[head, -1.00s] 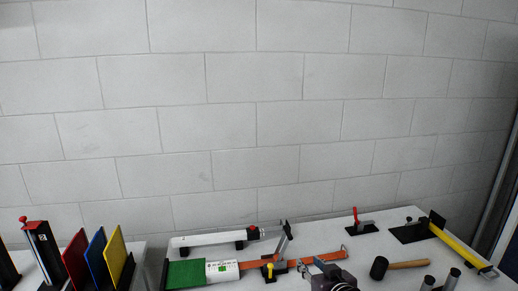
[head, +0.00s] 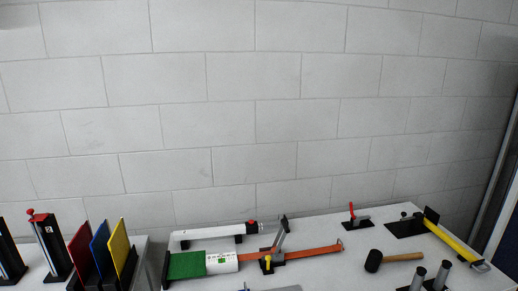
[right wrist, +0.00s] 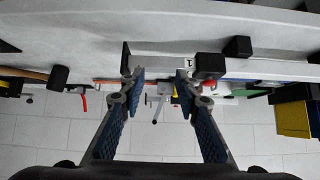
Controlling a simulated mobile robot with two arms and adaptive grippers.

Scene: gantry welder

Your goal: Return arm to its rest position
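My right gripper (right wrist: 158,88) shows in the right wrist view with its two blue-padded fingers apart and nothing held between them. Past the fingertips, the grey table (right wrist: 75,30) and the tools on it appear upside down. In the head view, only a small grey piece shows at the bottom edge, and I cannot tell if it is part of my arm. My left gripper is in neither view.
The pale table (head: 330,262) holds a white-and-green block (head: 222,262), an orange strap (head: 315,252), a mallet (head: 374,261), a red-handled clamp (head: 352,212) and a yellow bar (head: 450,240). Coloured plates (head: 119,250) stand at left. A block wall (head: 255,110) is behind.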

